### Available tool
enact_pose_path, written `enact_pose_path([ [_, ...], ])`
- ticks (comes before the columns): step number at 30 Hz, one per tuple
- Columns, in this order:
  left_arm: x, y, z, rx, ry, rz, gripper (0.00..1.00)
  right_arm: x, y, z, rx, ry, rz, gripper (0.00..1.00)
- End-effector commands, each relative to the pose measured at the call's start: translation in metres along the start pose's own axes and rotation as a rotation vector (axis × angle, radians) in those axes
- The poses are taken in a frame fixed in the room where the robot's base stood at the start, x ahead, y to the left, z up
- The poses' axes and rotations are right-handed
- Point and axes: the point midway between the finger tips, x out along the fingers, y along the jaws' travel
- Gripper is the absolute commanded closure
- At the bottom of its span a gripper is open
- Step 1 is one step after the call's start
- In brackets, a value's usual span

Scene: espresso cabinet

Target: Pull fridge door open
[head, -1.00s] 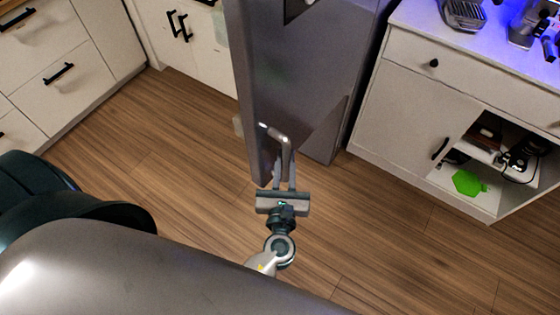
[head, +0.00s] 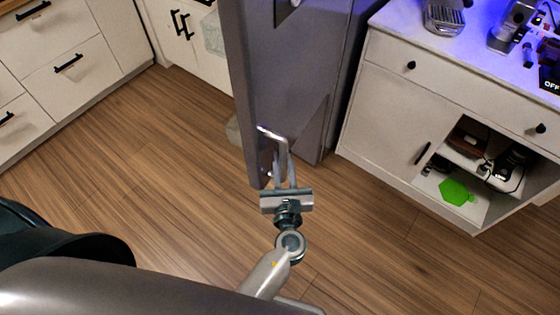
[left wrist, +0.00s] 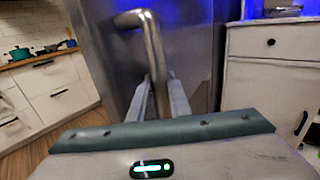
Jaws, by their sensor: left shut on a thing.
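The grey fridge door (head: 295,70) stands upright in the middle of the head view, its narrow edge facing left. Pale bin-like shapes (head: 214,35) show beyond that edge, so the door looks open. The bent metal handle (head: 283,143) is near the door's lower end; it also shows close up in the left wrist view (left wrist: 152,45). My left gripper (head: 281,174) is shut on the handle, its fingers on either side of the bar. The fingers hide part of the handle. My right gripper is not in view.
A white cabinet (head: 395,115) with an open shelf stands on the right, with coffee gear on top. White drawers (head: 85,75) are at the upper left. Wooden floor (head: 150,170) is clear between the drawers and the door.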

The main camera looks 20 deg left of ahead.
Motion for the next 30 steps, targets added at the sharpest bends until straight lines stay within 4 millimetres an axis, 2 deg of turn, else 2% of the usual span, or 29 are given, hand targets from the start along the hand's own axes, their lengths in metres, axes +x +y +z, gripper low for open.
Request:
enact_pose_path([
  [12, 0.002, -0.001, 0.002, 0.001, -0.003, 0.002, 1.0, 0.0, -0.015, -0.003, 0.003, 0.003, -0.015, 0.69],
  [13, 0.002, -0.001, 0.002, 0.001, -0.003, 0.002, 0.81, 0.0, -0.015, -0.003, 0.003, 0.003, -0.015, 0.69],
  [15, 0.001, -0.001, 0.002, 0.0, -0.003, 0.002, 0.64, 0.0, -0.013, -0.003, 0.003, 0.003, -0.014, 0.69],
  [30, 0.003, 0.001, 0.001, 0.0, -0.001, 0.001, 0.64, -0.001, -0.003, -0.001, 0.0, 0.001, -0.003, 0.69],
])
